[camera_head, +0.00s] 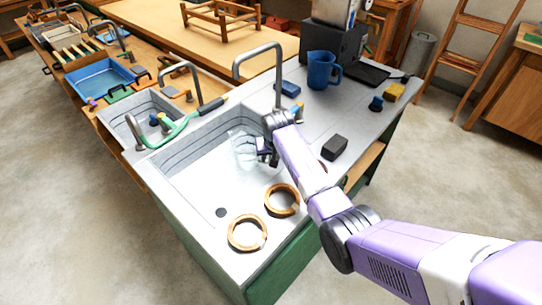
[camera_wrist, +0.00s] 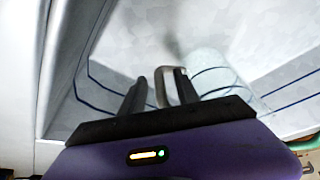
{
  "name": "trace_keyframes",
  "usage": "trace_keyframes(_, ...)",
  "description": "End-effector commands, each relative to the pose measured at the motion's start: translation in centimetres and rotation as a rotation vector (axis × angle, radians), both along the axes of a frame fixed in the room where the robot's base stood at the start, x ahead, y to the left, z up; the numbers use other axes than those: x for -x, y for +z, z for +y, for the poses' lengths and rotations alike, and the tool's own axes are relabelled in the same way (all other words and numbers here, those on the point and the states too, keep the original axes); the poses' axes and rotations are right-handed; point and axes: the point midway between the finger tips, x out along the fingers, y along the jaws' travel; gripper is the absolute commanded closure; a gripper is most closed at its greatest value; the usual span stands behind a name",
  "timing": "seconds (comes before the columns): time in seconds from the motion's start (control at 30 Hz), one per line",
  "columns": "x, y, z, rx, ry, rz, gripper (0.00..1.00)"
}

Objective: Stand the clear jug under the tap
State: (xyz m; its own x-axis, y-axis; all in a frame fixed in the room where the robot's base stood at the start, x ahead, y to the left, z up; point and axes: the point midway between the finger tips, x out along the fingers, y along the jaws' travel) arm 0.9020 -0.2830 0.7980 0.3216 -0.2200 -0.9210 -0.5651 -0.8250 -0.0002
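The clear jug (camera_head: 241,150) is inside the large sink basin (camera_head: 205,190), near its back wall, and looks upright. It is see-through and faint; I cannot tell whether it touches the basin floor. My gripper (camera_head: 262,150) reaches into the basin at the jug's right side. In the wrist view my gripper (camera_wrist: 161,82) has its dark fingers apart, with the jug's pale handle (camera_wrist: 165,83) between them. The jug's body (camera_wrist: 212,75) lies beyond the right finger.
A green-handled hose (camera_head: 180,130) crosses the divider. The basin's left floor is clear.

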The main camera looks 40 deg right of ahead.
Motion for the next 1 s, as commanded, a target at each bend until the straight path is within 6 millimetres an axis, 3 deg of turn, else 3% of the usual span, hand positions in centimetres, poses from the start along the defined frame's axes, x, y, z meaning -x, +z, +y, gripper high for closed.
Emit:
trace_keyframes(0.37, 0.1, 0.3, 0.1, -0.001, 0.0, 0.001, 0.61)
trace_keyframes(0.8, 1.9, 5.8, 1.4, 0.001, 0.001, -0.002, 0.61)
trace_keyframes(1.0, 2.5, 7.1, 1.7, -0.001, 0.0, 0.001, 0.61)
